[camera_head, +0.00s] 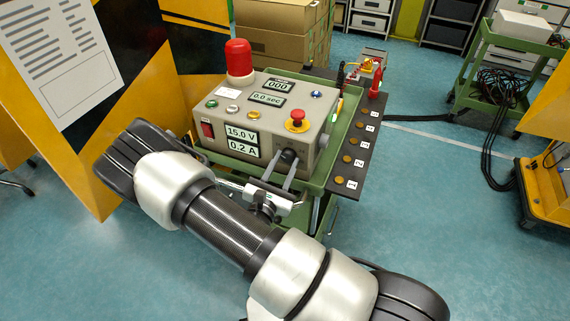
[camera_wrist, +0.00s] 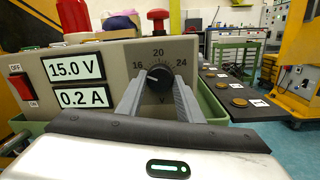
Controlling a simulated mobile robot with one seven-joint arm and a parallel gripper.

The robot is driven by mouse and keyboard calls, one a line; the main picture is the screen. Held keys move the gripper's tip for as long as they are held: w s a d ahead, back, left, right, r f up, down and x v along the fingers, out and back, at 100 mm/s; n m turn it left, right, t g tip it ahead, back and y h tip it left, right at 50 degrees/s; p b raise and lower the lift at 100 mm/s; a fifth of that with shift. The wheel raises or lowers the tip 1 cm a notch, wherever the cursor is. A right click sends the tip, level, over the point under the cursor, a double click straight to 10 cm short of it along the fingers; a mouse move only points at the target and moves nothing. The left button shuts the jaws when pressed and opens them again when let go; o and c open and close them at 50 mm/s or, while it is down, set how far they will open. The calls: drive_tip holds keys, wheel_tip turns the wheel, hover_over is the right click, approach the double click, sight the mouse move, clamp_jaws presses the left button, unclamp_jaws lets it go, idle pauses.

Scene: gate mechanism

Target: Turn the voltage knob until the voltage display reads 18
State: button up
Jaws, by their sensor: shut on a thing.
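The voltage knob (camera_wrist: 159,78) is a black dial on the front face of the beige control box (camera_head: 262,118). Its scale shows 16, 20 and 24 around it. The voltage display (camera_wrist: 73,68) reads 15.0 V, and it also reads 15.0 V in the head view (camera_head: 241,133). My gripper (camera_wrist: 159,88) has one finger on each side of the knob and is shut on it. In the head view my gripper (camera_head: 287,160) reaches the lower right of the box front, and its fingers partly hide the knob there.
Below the voltage display, a current display (camera_wrist: 84,97) reads 0.2 A. A red power switch (camera_wrist: 22,86) is at the left of the panel. A red mushroom button (camera_head: 297,117) and a red beacon (camera_head: 239,58) are on top. A dark strip with brass contacts (camera_head: 354,145) runs along the right.

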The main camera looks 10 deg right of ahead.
drive_tip(key=m, duration=0.3)
drive_tip(key=shift+a+f+m+b, duration=0.1)
drive_tip(key=shift+m+b, duration=0.3)
drive_tip(key=shift+m+h+b, duration=0.5)
drive_tip(key=shift+m, duration=1.4)
drive_tip(key=o, duration=1.1)
drive_tip(key=shift+c, duration=0.2)
drive_tip(key=v, duration=1.7)
drive_tip(key=shift+a+r, duration=0.2)
drive_tip(key=shift+r, duration=0.15)
